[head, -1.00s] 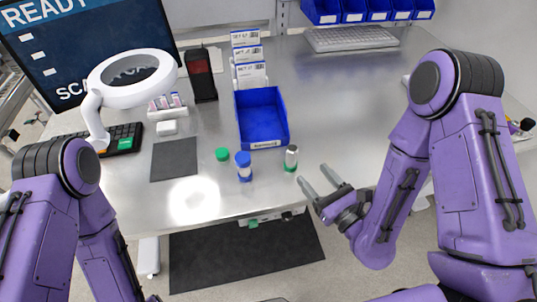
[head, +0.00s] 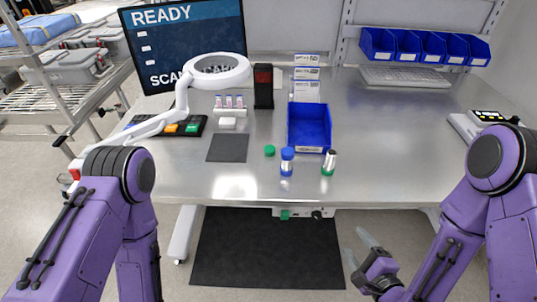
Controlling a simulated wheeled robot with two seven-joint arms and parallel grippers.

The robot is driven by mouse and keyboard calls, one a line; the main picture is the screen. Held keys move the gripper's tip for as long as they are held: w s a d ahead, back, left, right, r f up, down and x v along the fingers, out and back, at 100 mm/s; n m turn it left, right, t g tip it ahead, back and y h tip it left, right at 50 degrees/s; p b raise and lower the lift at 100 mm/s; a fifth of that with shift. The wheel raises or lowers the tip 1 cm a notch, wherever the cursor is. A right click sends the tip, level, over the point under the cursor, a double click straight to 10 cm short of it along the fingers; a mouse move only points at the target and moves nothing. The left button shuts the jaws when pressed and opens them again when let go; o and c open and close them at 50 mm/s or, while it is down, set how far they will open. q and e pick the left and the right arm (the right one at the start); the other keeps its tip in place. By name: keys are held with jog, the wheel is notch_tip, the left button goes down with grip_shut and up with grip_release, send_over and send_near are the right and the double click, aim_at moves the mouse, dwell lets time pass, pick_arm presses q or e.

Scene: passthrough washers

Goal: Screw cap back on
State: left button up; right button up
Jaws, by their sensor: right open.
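A small green cap (head: 270,150) lies on the steel table (head: 400,130), left of a blue-capped bottle (head: 287,161). A small vial (head: 329,162) with a pale top, dark side and green base stands upright to the right of that bottle. The cap is apart from both. My right gripper (head: 358,246) is open and empty, below and in front of the table's front edge, to the lower right of the vial. My left arm shows at the left, but its gripper is out of view.
A blue bin (head: 309,127) stands behind the bottles. A dark mat (head: 228,148) lies to the left. A ring lamp (head: 220,70), keypad (head: 180,127) and vial rack (head: 230,104) stand farther left. The table's right side is largely clear.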

jog(key=s+d+f+n+g+h+b, duration=0.2)
jog(key=s+d+f+n+g, duration=0.1)
jog(key=s+f, duration=0.3)
jog(key=s+d+f+n+g+h+b, duration=0.2)
jog(key=s+f+n, duration=0.4)
jog(key=f, duration=0.3)
jog(key=s+d+f+n+g+h+b, duration=0.2)
jog(key=s+d+f+n+g+h, duration=0.1)
jog(key=f, duration=0.5)
jog(key=s+d+n+g, duration=0.1)
jog(key=s+d+g, duration=0.1)
jog(key=s, duration=0.1)
jog(key=shift+g, duration=0.3)
